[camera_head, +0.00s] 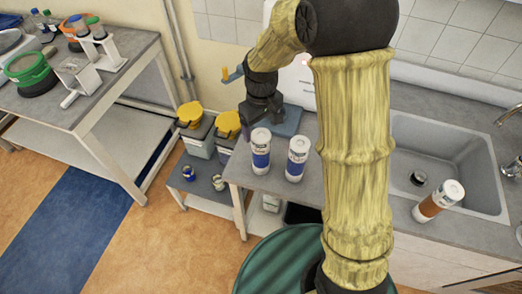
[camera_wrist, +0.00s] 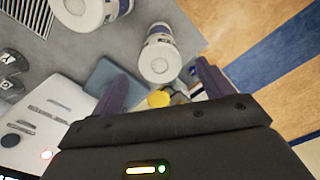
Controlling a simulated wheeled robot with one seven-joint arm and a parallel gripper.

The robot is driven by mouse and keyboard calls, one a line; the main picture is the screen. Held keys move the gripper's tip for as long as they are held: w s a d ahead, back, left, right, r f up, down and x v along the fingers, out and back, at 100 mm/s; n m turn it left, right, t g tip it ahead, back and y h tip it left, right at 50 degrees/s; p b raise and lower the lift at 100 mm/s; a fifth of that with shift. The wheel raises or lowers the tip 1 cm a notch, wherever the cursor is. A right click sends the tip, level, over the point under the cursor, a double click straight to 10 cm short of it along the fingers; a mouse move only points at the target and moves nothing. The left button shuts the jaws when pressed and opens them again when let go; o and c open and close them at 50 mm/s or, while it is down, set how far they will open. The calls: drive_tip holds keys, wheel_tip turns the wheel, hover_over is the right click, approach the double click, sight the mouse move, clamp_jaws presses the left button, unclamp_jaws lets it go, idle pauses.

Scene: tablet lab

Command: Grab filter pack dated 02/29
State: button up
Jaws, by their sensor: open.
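Two white cylindrical packs with blue labels, a left one (camera_head: 260,150) and a right one (camera_head: 297,158), stand upright on the grey bench. A third white cylinder with an orange-brown band (camera_head: 438,202) is tilted by the sink's front edge. Any dates are too small to read, so I cannot tell which is 02/29. My gripper (camera_head: 262,112) is behind the left pack in the head view. In the wrist view my gripper (camera_wrist: 165,86) is open and empty, with one white cylinder (camera_wrist: 160,60) ahead between its fingers and another (camera_wrist: 88,12) farther up left.
The sink (camera_head: 450,150) is at the right with a small dark item in it. Yellow-lidded bins (camera_head: 228,126) and small jars (camera_head: 188,172) are on a low shelf left of the bench. A side table (camera_head: 60,110) with lab items stands far left. Open floor lies between.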

sight(261, 135)
drive_tip(key=shift+f+p, duration=0.3)
drive_tip(key=shift+f, duration=1.7)
drive_tip(key=shift+f+p, duration=1.25)
drive_tip(key=shift+f, duration=1.35)
drive_tip(key=c, duration=1.4)
drive_tip(key=shift+r, duration=0.15)
